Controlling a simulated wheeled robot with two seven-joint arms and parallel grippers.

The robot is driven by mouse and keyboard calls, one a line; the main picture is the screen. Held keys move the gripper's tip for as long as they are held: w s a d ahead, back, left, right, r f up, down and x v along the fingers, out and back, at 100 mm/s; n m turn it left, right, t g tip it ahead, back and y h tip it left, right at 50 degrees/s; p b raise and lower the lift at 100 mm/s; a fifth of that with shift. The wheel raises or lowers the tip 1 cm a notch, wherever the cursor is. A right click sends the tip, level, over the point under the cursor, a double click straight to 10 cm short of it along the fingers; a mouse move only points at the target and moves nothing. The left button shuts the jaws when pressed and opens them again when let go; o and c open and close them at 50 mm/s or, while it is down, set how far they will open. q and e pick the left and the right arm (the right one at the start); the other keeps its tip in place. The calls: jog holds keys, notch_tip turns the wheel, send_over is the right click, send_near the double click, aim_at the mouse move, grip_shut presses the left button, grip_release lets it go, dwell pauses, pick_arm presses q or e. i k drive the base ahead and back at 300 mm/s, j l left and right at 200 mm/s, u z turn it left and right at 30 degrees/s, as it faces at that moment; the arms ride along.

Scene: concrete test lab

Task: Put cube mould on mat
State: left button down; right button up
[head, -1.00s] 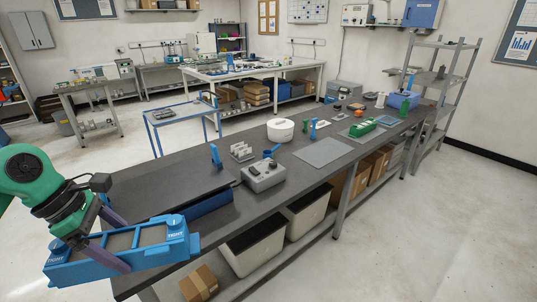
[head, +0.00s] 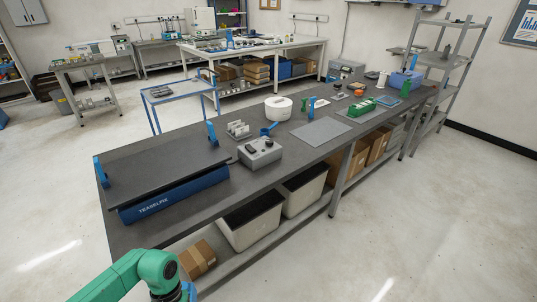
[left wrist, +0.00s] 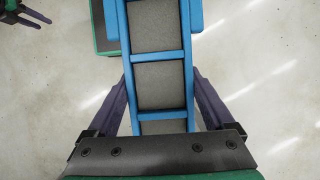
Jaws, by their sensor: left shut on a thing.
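The cube mould (left wrist: 160,85) is a long blue frame with grey square compartments. In the left wrist view it lies between the two purple fingers of my left gripper (left wrist: 161,95), which is shut on it across its sides, with bare floor below. In the head view only my green left arm shows at the bottom edge, with a small blue bit beside it that may be the mould. The mat (head: 320,131) is a flat grey sheet on the bench, bare on top. My right gripper (left wrist: 42,20) shows small at the top left of the left wrist view, fingers apart and empty.
A blue-sided table unit with a dark plate (head: 155,160) stands at the bench's near left end. A grey control box (head: 260,153), small grey blocks (head: 238,130) and a white round tub (head: 278,107) stand left of the mat. A green object (head: 361,108) is behind it.

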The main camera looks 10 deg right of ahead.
aim_at(329, 130)
jog(key=i+l, duration=0.15)
jog(key=l, duration=0.25)
jog(key=i+l+z, duration=0.1)
jog(key=l, duration=0.3)
jog(key=i+l, duration=0.15)
jog(key=l, duration=0.25)
jog(key=i+l, duration=0.15)
jog(key=l, duration=0.2)
jog(key=i+l+z, duration=0.1)
jog(key=l, duration=0.3)
jog(key=i+l, duration=0.2)
jog(key=l, duration=0.15)
